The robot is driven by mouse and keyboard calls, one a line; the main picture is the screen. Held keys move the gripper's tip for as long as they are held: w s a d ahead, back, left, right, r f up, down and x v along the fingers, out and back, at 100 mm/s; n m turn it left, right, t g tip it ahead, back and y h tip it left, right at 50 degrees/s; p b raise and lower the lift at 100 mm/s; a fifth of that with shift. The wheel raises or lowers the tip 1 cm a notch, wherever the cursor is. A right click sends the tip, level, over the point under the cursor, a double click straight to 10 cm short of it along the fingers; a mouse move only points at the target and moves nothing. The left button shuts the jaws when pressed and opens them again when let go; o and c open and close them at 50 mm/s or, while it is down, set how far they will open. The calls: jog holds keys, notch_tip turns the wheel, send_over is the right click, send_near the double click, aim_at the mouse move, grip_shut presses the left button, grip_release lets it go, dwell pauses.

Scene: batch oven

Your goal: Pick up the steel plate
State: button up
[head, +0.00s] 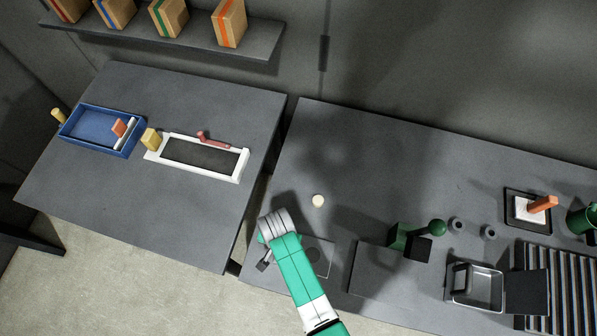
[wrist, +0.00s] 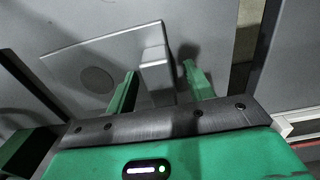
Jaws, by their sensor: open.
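The steel plate (wrist: 112,52) is a flat grey square with a dark round patch and a raised grey block (wrist: 156,75) on its right side in the wrist view. In the head view the plate (head: 322,258) lies on the right table near its front edge, partly hidden by my arm. My gripper (wrist: 159,70) is open, with one green finger on each side of the raised block. I cannot tell whether the fingers touch it. In the head view my gripper (head: 263,265) is mostly hidden under my wrist.
A round cream knob (head: 318,201) is behind the plate. A green block (head: 399,236), a steel pan (head: 474,300) and a striped rack (head: 570,290) stand to the right. A gap separates the left table (head: 70,195), which holds a blue tray (head: 75,139) and a white frame (head: 205,174).

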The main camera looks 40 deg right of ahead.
grip_shut()
